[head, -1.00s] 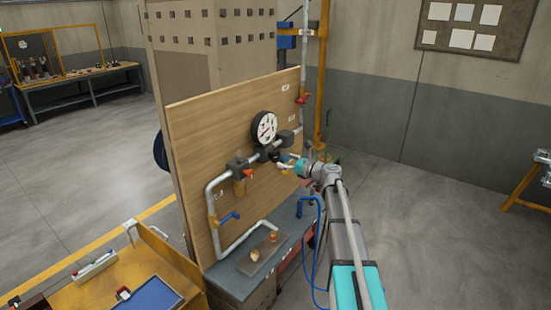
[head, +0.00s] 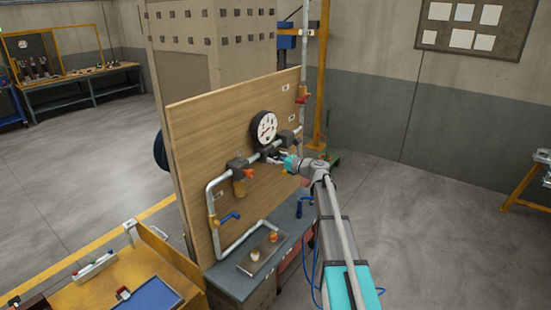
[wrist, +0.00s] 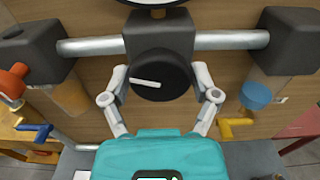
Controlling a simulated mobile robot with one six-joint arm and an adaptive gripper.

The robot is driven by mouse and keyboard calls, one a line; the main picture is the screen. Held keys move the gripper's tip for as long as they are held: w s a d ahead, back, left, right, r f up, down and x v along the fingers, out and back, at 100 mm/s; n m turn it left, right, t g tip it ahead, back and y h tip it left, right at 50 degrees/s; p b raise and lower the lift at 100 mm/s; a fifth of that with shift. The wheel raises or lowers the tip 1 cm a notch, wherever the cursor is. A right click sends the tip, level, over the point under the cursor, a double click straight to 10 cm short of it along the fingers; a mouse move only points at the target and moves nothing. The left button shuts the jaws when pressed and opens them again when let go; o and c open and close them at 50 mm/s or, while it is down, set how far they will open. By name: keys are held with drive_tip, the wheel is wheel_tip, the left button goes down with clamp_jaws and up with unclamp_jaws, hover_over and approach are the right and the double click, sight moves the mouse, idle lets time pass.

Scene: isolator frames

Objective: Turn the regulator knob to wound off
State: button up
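The regulator knob (wrist: 165,90) is a round black cap with a white line, on a dark regulator body (wrist: 160,38) in the pipe. The white line points left and slightly up in the wrist view. My gripper (wrist: 160,72) has one pale finger on each side of the knob. The fingers look spread around it, with a small gap showing; light contact cannot be ruled out. In the head view my gripper (head: 279,158) is at the regulator below the gauge (head: 264,127), and the knob is mostly hidden there.
The pipework is mounted on a wooden board (head: 200,130). An orange-red knob (wrist: 15,78) and blue handle (wrist: 33,132) are on the left in the wrist view; a blue cap (wrist: 256,95) and yellow handle (wrist: 235,127) are on the right. A grey bench (head: 235,283) stands below.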

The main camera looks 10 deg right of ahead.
drive_tip(key=c, duration=0.5)
drive_tip(key=shift+c, duration=0.2)
drive_tip(key=shift+n, duration=0.4)
drive_tip(key=n, duration=0.8)
drive_tip(key=shift+w+d, duration=0.1)
drive_tip(key=n, duration=0.6)
drive_tip(key=shift+r, duration=0.1)
drive_tip(key=n, duration=0.6)
drive_tip(key=shift+n, duration=0.4)
